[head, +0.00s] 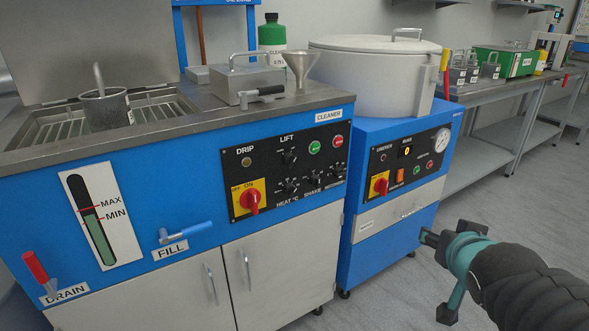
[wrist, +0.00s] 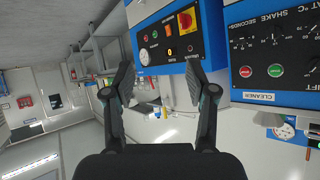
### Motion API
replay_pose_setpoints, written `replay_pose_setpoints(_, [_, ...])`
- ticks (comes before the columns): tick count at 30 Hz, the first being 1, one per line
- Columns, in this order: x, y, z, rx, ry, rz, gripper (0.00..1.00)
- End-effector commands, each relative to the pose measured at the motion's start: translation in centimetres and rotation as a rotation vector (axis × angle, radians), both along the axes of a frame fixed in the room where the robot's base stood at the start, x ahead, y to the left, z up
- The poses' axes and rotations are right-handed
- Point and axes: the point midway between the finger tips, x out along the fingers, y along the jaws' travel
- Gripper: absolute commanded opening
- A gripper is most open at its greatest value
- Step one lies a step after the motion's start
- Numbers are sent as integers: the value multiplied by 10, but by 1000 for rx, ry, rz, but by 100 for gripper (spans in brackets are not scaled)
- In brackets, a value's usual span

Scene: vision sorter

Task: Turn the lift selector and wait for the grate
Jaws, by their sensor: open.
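The lift selector (head: 289,157) is a small black knob under the LIFT label on the black panel of the blue cleaner. The grate (head: 45,133) shows as metal bars at the top of the cleaner's tank, with a metal beaker-like basket (head: 107,110) standing on it. My gripper (head: 430,238) is at the lower right in the head view, in front of the second blue machine and apart from the panel. In the wrist view my gripper (wrist: 160,80) is open and empty. The cleaner's panel (wrist: 275,50) is at the right there, upside down; the selector knob is not clearly visible in that view.
The second blue machine (head: 357,250) with a white lidded drum (head: 370,78) stands right of the cleaner. The blue FILL handle (head: 186,231) and red DRAIN handle (head: 36,267) stick out in front. Free floor (head: 500,235) lies at the right.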

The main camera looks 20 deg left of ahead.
Motion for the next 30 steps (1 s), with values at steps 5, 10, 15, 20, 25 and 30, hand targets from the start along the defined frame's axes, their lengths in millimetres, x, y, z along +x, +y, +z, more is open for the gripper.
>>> replay_pose_setpoints(5, [49,71,13,174,-189,163,57])
replay_pose_setpoints(10, [62,146,22,390,-280,372,57])
replay_pose_setpoints(15, [52,199,25,567,-287,542,57])
replay_pose_setpoints(20, [45,220,26,646,-276,618,57])
replay_pose_setpoints(25, [51,233,27,662,-274,632,57])
replay_pose_setpoints(30, [69,254,27,661,-273,631,57])
